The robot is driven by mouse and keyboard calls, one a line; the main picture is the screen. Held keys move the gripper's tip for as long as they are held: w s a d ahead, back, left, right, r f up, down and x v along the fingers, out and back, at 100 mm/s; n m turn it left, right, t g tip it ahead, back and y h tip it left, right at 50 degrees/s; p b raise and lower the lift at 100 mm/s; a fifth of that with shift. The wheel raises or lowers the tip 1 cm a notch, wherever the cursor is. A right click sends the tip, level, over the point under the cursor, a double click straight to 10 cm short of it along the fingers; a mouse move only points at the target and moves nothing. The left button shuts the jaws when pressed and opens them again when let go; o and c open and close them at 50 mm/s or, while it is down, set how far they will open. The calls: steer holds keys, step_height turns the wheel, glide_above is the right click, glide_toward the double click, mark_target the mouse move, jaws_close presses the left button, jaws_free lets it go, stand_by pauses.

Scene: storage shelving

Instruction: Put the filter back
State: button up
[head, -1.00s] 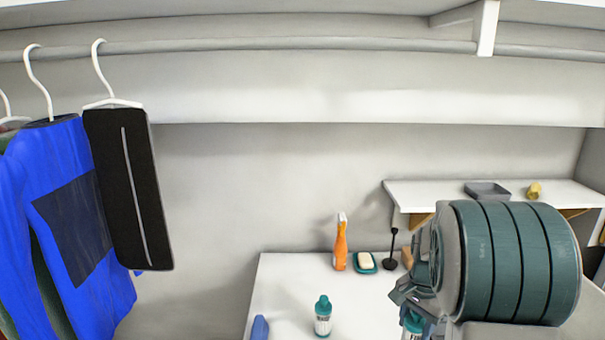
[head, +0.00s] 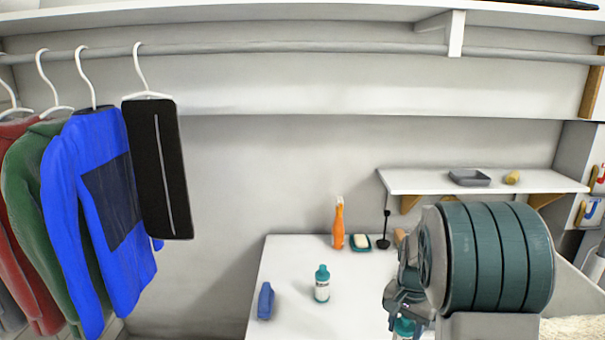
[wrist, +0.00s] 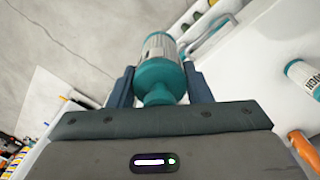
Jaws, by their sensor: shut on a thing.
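My gripper (wrist: 157,88) is shut on a teal-capped white bottle-like thing (wrist: 160,72), with one dark finger on each side of it. In the head view my gripper is at the lower right, partly hidden by my own arm, and a teal part of the held thing (head: 404,327) shows below it. It is above the white table (head: 290,318). I cannot tell from its look whether this is the filter. No other thing is clearly recognisable as a filter.
A similar teal-capped bottle (head: 322,284), a blue object (head: 265,301), an orange spray bottle (head: 338,224) and a soap dish (head: 360,242) stand on the table. A small wall shelf (head: 420,182) holds a grey tray (head: 470,177). Clothes hang at left. The table's front middle is clear.

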steer(key=w+a+f+n, duration=0.3)
steer(key=a+f+n, duration=0.4)
steer(key=a+n, duration=0.1)
steer(key=s+f, duration=0.4)
steer(key=f, duration=0.2)
steer(key=shift+f, duration=0.15)
steer(key=shift+s+a, duration=0.1)
steer(key=shift+a, duration=0.15)
